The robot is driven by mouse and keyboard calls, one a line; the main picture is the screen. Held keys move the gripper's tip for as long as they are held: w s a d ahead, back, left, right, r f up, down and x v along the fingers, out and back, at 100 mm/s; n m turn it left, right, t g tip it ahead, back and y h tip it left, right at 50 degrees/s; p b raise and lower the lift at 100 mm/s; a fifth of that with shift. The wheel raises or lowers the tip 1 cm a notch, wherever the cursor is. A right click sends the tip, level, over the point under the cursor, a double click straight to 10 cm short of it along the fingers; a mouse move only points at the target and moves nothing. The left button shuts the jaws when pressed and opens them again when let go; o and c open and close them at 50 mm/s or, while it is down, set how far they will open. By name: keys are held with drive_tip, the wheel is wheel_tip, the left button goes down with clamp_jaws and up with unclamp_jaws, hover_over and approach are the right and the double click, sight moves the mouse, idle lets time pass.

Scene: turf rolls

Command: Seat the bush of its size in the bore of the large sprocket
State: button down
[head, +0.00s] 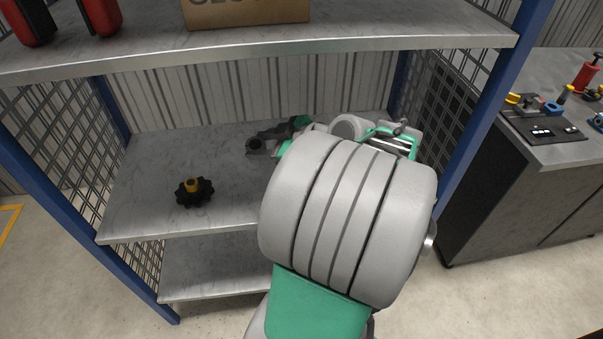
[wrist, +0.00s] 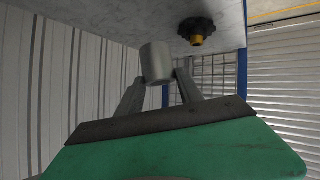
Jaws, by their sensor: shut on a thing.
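A black toothed sprocket (head: 194,191) lies on the middle shelf, left of my arm. A brass-yellow piece (head: 192,184) stands up at its centre; I cannot tell whether it is a bush or part of the sprocket. The wrist view also shows the sprocket (wrist: 197,27) with the brass piece (wrist: 197,40). No second sprocket shows. My gripper (wrist: 160,80) is shut on a plain grey cylindrical bush (wrist: 156,61). In the head view my gripper (head: 262,143) holds the bush (head: 254,147) above the shelf, right of and behind the sprocket, apart from it.
The middle shelf (head: 140,175) is clear around the sprocket. The upper shelf (head: 200,50) overhangs it, carrying a cardboard box (head: 245,12) and red-black items (head: 25,20). Blue posts (head: 475,120) and mesh sides bound the rack. A workbench (head: 560,150) with tools stands at right.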

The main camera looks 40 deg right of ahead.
drive_tip(key=s+d+r+m+g+p, duration=0.1)
drive_tip(key=s+d+p, duration=0.1)
drive_tip(key=s+d, duration=0.5)
drive_tip(key=s+d+m+g+p, duration=0.15)
drive_tip(key=s+d, duration=0.25)
drive_tip(key=s, duration=0.7)
drive_tip(key=shift+t, duration=0.45)
drive_tip(key=w+f+b, duration=0.1)
drive_tip(key=w+f, duration=0.3)
drive_tip(key=w+f+b, duration=0.2)
drive_tip(key=w+f, duration=0.2)
drive_tip(key=w, duration=0.1)
drive_tip(key=w+f+b, duration=0.2)
drive_tip(key=w+f, duration=0.2)
drive_tip(key=f, duration=0.1)
drive_tip(key=shift+w+a+f, duration=0.1)
drive_tip(key=shift+w+a, duration=0.2)
drive_tip(key=c, duration=0.8)
unclamp_jaws()
drive_tip(key=shift+o, duration=0.2)
